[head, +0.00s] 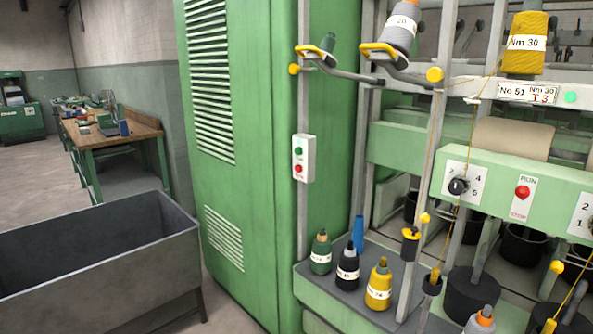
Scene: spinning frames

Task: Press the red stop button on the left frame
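A small white box (303,158) is fixed to the grey post at the green cabinet's right edge. It has a green button (298,151) above a red button (298,169); its small lettering is too blurred to read. Another red button (522,191) sits on a white plate marked RUN and STOP, on the green rail of the spinning frame (415,153) at right. I cannot tell from this view which frame counts as the left one. Neither of my grippers is in view, and nothing touches the buttons.
A grey metal bin (100,263) stands front left, near the green cabinet (235,130). Yarn bobbins (348,262) stand on the frame's low ledge. Grey arms with yellow ends (325,68) jut out above the box. A workbench (115,137) stands behind; floor shows at left.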

